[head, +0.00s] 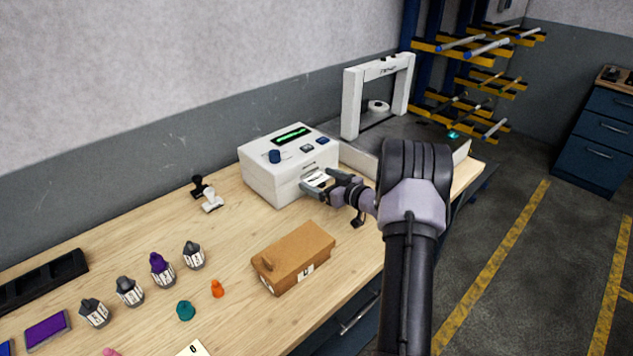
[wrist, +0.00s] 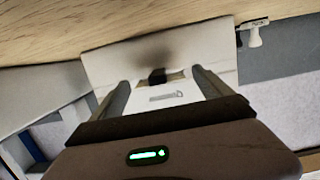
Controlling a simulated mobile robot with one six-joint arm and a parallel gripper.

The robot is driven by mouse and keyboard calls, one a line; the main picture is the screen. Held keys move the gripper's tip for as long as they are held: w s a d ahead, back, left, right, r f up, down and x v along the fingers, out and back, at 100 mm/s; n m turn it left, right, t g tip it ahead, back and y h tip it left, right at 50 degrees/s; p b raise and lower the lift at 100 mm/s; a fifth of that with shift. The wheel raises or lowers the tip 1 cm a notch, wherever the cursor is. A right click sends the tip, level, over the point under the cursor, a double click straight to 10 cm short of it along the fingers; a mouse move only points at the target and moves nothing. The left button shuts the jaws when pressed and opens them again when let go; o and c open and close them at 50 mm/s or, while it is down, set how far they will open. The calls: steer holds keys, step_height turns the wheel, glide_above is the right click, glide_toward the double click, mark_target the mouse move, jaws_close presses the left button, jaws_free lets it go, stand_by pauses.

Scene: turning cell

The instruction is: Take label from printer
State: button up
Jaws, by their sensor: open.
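The printer (head: 262,180) is a white box with a green-lit screen and a blue knob, standing on the wooden bench. A white label (head: 317,178) with dark print sticks out of its front. My gripper (head: 321,181) is at the printer's front, with its fingers on either side of the label. In the wrist view the label (wrist: 172,96) lies between the two open fingers of my gripper (wrist: 158,78), with the printer's front face (wrist: 115,62) close beyond. I cannot tell whether either finger touches the label.
A brown box (head: 296,255) lies on the bench in front of the printer. Several small lantern-like pieces (head: 130,291) stand at the left. A white-framed machine (head: 352,105) stands right of the printer.

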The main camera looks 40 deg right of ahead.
steer(key=c, duration=1.4)
